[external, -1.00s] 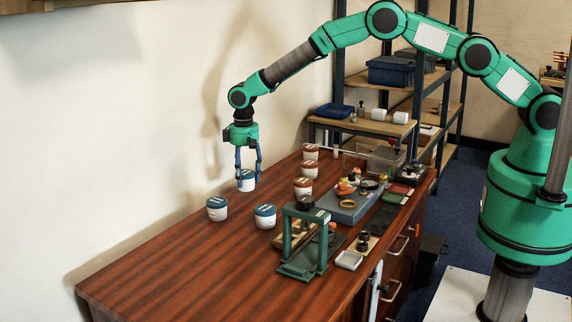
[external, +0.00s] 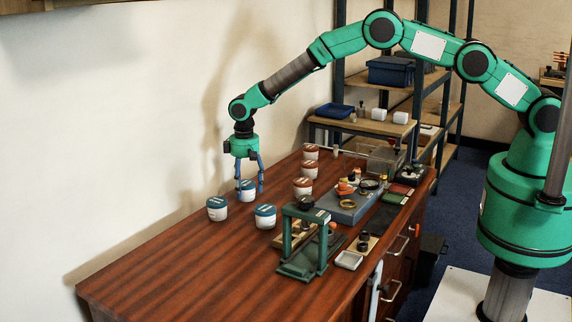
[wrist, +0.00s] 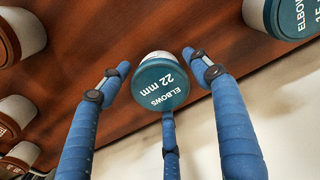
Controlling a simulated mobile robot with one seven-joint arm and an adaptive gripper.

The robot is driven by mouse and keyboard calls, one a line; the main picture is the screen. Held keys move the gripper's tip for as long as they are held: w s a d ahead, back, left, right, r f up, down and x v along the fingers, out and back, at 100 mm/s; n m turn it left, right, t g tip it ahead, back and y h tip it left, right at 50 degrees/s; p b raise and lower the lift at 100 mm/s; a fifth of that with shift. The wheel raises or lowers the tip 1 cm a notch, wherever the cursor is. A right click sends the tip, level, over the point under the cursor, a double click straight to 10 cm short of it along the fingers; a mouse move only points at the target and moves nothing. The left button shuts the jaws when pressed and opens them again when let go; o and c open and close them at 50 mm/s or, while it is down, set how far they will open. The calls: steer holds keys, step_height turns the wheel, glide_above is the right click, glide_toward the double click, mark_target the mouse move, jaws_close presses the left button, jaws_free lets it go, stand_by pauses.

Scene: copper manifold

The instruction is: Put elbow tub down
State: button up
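The elbow tub (external: 247,193) is white with a teal lid and stands upright on the wooden bench near the wall. In the wrist view its lid (wrist: 160,84) reads "ELBOWS 22 mm". My gripper (external: 249,188) is above and around this tub, its blue fingers pointing down. In the wrist view the fingers of my gripper (wrist: 157,62) are spread, with narrow gaps between the two side fingertips and the tub. The third finger reaches the lid's edge in the picture; I cannot tell if it touches. The tub's base is partly hidden.
Two more teal-lidded tubs (external: 217,209) (external: 265,217) stand nearby. Several rust-lidded tubs (external: 302,187) line the back of the bench. A green frame (external: 305,240) and a grey-blue tray (external: 349,210) stand to the right. The bench's front left (external: 180,275) is clear.

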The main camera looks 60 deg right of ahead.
mark_target(246, 183)
steer(key=shift+r, duration=0.2)
step_height(246, 183, up, 12)
steer(key=p, duration=0.3)
stand_by(0.6)
stand_by(0.7)
